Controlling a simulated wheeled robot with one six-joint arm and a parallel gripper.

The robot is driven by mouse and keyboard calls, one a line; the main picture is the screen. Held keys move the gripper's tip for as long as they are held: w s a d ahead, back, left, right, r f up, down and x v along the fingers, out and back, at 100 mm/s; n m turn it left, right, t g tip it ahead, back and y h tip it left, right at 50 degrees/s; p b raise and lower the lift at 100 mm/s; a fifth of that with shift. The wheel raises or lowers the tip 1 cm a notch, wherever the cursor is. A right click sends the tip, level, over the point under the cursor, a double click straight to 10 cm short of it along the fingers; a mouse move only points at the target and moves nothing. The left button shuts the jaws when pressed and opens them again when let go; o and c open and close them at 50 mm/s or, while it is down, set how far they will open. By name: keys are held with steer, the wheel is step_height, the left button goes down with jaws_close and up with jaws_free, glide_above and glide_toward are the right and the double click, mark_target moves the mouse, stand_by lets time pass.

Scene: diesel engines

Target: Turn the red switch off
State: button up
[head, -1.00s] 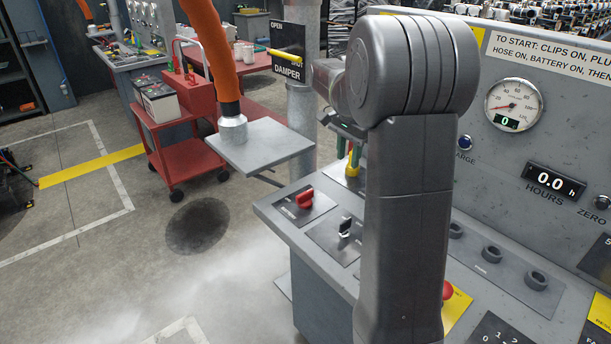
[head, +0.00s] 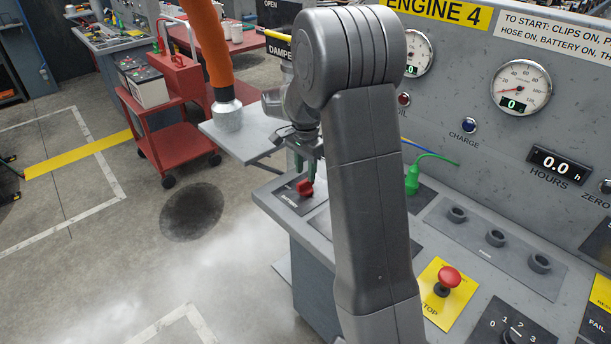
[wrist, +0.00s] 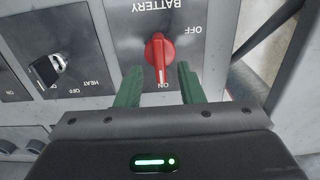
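The red switch (wrist: 159,56) is a rotary knob on a dark plate lettered BATTERY, OFF and ON. In the wrist view its white pointer mark points toward ON. In the head view the red switch (head: 305,187) sits near the left end of the grey console. My gripper (wrist: 158,75) has its two green fingers spread, one on each side of the knob's lower end, with nothing seen held. Whether they touch the knob I cannot tell. In the head view my gripper (head: 306,170) points down just over the switch.
A black key switch (wrist: 48,70) lettered HEAT and OFF is beside the battery plate. A red STOP button (head: 448,279) and a green plug (head: 412,180) are on the console. An orange hose (head: 214,60) and a grey shelf (head: 250,143) stand close behind the gripper.

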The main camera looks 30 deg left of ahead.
mark_target(306, 185)
steer(key=shift+f, duration=1.5)
steer(key=shift+c, duration=0.2)
jaws_close()
